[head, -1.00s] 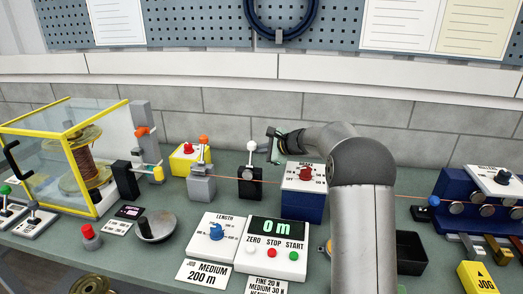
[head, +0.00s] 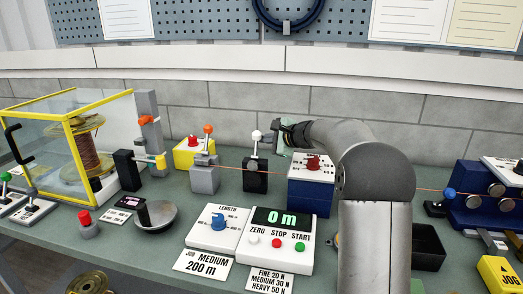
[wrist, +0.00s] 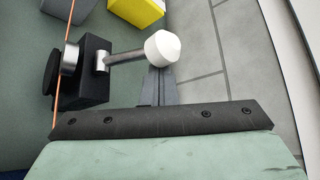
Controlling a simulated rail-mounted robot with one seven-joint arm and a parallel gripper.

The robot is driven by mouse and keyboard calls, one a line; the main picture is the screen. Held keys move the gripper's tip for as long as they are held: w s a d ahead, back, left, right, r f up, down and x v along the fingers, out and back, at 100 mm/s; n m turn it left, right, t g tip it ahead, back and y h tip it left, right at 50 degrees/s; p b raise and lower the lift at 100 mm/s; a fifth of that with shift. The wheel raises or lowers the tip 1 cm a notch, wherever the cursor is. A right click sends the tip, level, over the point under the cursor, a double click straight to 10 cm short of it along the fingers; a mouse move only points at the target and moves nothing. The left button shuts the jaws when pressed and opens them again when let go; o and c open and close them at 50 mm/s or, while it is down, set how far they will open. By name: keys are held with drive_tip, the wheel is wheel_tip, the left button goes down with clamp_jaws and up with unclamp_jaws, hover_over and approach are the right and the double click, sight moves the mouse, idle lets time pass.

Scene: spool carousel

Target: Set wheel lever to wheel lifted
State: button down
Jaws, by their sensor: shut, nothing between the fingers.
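The white-knobbed lever (head: 256,135) stands upright on a small black block (head: 255,178) beside the orange wire. In the wrist view the white knob (wrist: 162,48) ends a grey metal rod that rises from the black block (wrist: 95,75), with a dark round wheel (wrist: 50,73) on its wire side. My gripper (head: 278,138) is level with the knob, just to its right in the head view. In the wrist view my gripper's fingers (wrist: 157,80) are shut and empty, with their tips right by the knob. I cannot tell whether they touch it.
A blue box with a red knob (head: 310,195) stands to the right. The orange wire (head: 232,166) runs past the black block. The grey wall is close behind.

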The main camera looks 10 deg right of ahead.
sight(258, 139)
drive_tip(key=s+n+t+b, duration=0.1)
drive_tip(key=b, duration=0.5)
drive_tip(key=a+n+t+b, duration=0.1)
drive_tip(key=b, duration=0.5)
drive_tip(key=shift+s+f, duration=0.35)
drive_tip(key=b, duration=0.3)
drive_tip(key=s+r+n+t+b, duration=0.1)
drive_tip(key=b, duration=0.2)
drive_tip(key=shift+a+n+t, duration=0.25)
drive_tip(key=shift+n+t, duration=0.05)
drive_tip(key=shift+s+a+r+b, duration=0.15)
drive_tip(key=shift+s+r+b, duration=0.15)
drive_tip(key=shift+b, duration=0.35)
drive_tip(key=shift+s, duration=0.1)
